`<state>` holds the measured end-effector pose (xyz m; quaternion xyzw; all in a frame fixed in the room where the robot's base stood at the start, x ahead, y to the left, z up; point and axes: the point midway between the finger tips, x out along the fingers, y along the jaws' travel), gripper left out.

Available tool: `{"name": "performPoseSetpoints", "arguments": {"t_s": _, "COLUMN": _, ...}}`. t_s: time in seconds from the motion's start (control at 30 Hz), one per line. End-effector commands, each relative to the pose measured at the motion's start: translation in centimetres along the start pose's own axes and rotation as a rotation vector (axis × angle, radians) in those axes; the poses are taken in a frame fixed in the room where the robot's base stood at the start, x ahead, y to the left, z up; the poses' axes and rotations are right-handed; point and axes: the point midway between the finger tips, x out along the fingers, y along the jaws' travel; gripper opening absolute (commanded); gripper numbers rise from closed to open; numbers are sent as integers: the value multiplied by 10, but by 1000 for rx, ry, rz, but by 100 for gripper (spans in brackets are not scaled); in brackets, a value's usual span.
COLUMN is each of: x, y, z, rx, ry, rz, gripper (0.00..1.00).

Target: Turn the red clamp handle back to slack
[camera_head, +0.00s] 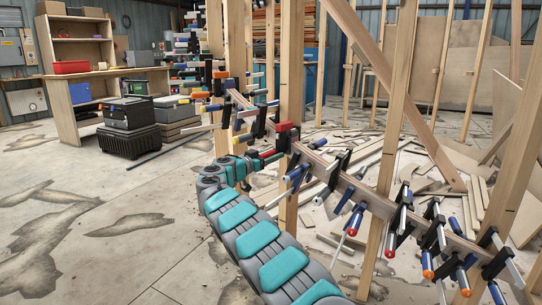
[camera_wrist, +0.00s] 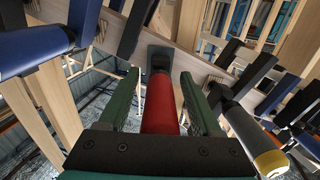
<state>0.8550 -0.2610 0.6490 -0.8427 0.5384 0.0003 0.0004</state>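The red clamp handle (camera_wrist: 160,106) is a red cylinder in the middle of the wrist view, with a dark collar (camera_wrist: 159,60) at its far end. My gripper (camera_wrist: 160,78) has its two green fingers on either side of the handle. A gap shows between each finger and the red surface, so it is open around the handle, apart from it. In the head view the red handle (camera_head: 269,154) is small, at the tip of my gripper (camera_head: 262,160). The handle's near end is hidden behind the gripper's palm in the wrist view.
In the wrist view a blue handle (camera_wrist: 35,50) lies left and a dark, yellow-banded handle (camera_wrist: 255,140) lies close right. Wooden posts (camera_head: 291,70) stand near my arm. Open floor (camera_head: 90,225) lies left.

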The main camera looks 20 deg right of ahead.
Motion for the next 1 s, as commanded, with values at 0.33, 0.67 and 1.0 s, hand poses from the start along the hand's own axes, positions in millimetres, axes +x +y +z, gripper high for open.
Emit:
{"name": "performPoseSetpoints", "arguments": {"t_s": 0.33, "x": 0, "y": 0, "z": 0, "rx": 0, "ry": 0, "rz": 0, "gripper": 26}}
{"name": "performPoseSetpoints", "arguments": {"t_s": 0.67, "x": 0, "y": 0, "z": 0, "rx": 0, "ry": 0, "rz": 0, "gripper": 0}}
{"name": "performPoseSetpoints", "arguments": {"t_s": 1.0, "x": 0, "y": 0, "z": 0, "rx": -23, "ry": 0, "rz": 0, "gripper": 0}}
